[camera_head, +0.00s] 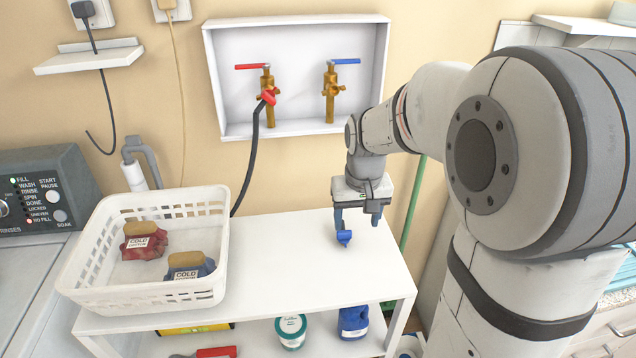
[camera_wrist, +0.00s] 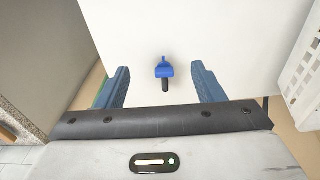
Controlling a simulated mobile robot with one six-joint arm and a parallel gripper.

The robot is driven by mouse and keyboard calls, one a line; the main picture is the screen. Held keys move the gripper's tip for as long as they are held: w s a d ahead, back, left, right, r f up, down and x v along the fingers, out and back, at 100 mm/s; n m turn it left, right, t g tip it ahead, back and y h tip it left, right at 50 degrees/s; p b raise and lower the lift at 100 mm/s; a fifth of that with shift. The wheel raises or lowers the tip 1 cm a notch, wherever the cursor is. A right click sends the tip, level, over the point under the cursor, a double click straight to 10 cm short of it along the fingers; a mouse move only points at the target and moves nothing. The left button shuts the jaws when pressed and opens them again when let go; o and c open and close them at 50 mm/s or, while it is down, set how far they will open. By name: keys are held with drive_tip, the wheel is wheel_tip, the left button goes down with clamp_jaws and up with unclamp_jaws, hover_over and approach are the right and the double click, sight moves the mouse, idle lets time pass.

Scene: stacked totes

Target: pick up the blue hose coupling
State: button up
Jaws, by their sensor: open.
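The blue hose coupling (camera_head: 344,237) is on the white table at the right side of its top, just below my gripper (camera_head: 359,217) in the head view. In the wrist view the blue coupling (camera_wrist: 164,70) has a short dark stub pointing towards me and lies between the two blue fingers of my gripper (camera_wrist: 163,88). The fingers are spread wide and do not touch it. My gripper is open and empty, pointing down above the coupling.
A white basket (camera_head: 140,297) with a red and a blue bundle labelled COLD stands on the table's left (camera_head: 290,265). A wall box (camera_head: 295,127) holds two brass taps, one with a black hose (camera_head: 246,168). A green pole (camera_head: 413,205) stands behind the table's right end.

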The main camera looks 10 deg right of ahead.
drive_tip(key=g, duration=0.1)
hover_over(345, 231)
drive_tip(key=f, duration=0.5)
drive_tip(key=shift+a+f+p, duration=0.2)
drive_tip(key=shift+f+p, duration=0.1)
drive_tip(key=shift+p, duration=0.1)
drive_tip(key=shift+w+f, duration=0.15)
drive_tip(key=shift+f, duration=0.2)
wheel_tip(345, 231, down, 7)
drive_tip(key=shift+d+f+p, duration=0.15)
drive_tip(key=shift+f+p, duration=0.05)
drive_tip(key=shift+p, duration=0.45)
drive_tip(key=shift+c, duration=0.5)
drive_tip(key=c, duration=1)
wheel_tip(345, 231, up, 10)
drive_tip(key=shift+r+b, duration=0.1)
drive_tip(key=shift+b, duration=0.4)
